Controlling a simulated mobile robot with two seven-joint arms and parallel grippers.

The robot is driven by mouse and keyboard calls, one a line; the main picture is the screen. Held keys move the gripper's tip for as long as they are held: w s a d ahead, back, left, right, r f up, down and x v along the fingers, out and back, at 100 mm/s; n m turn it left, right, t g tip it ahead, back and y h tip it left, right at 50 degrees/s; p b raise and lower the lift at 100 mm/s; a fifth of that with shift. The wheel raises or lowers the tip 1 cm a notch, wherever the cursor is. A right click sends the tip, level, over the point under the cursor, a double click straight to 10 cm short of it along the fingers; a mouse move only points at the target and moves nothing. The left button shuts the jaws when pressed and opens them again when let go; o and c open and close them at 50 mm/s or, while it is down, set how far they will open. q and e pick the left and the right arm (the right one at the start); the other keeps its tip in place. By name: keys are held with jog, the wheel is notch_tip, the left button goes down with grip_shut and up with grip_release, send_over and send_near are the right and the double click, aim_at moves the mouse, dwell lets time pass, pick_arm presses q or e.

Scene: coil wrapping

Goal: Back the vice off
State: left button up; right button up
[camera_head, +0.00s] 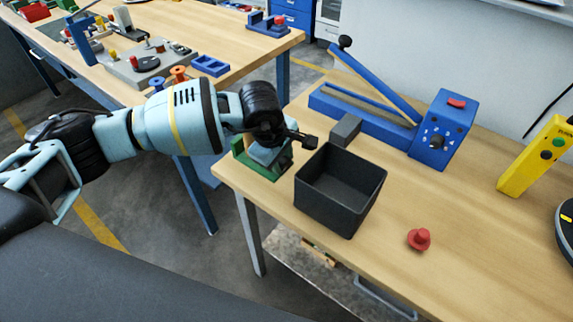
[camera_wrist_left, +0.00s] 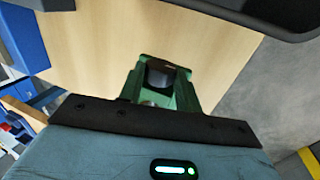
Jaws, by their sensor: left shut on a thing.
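The green vice (camera_head: 243,159) stands at the near left corner of the workbench, partly hidden behind my left gripper. In the left wrist view, the green vice body (camera_wrist_left: 187,92) shows straight ahead, with a dark block (camera_wrist_left: 158,76) between its green sides. My left gripper (camera_head: 266,157) is down at the vice and shut on a part of it. The fingertips and the gripped part are hidden, so I cannot tell how far the jaws stand apart. My right gripper is not in view.
A dark open bin (camera_head: 340,205) stands close right of the vice. A grey block (camera_head: 346,129) and a blue lever device (camera_head: 440,130) stand behind it. A red knob-shaped piece (camera_head: 419,239) lies to the right. A yellow button box (camera_head: 535,158) stands farther right.

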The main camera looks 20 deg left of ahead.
pick_arm(q)
jog(key=shift+a, duration=0.1)
jog(key=shift+s+a+t, duration=0.1)
jog(key=shift+s+t, duration=0.1)
jog(key=shift+t, duration=0.5)
jog(key=shift+f+t+h, duration=0.15)
jog(key=shift+t+h, duration=0.25)
jog(key=shift+s+f+t, duration=0.1)
jog(key=shift+f+t, duration=0.05)
jog(key=shift+t, duration=0.45)
jog(key=o, duration=0.6)
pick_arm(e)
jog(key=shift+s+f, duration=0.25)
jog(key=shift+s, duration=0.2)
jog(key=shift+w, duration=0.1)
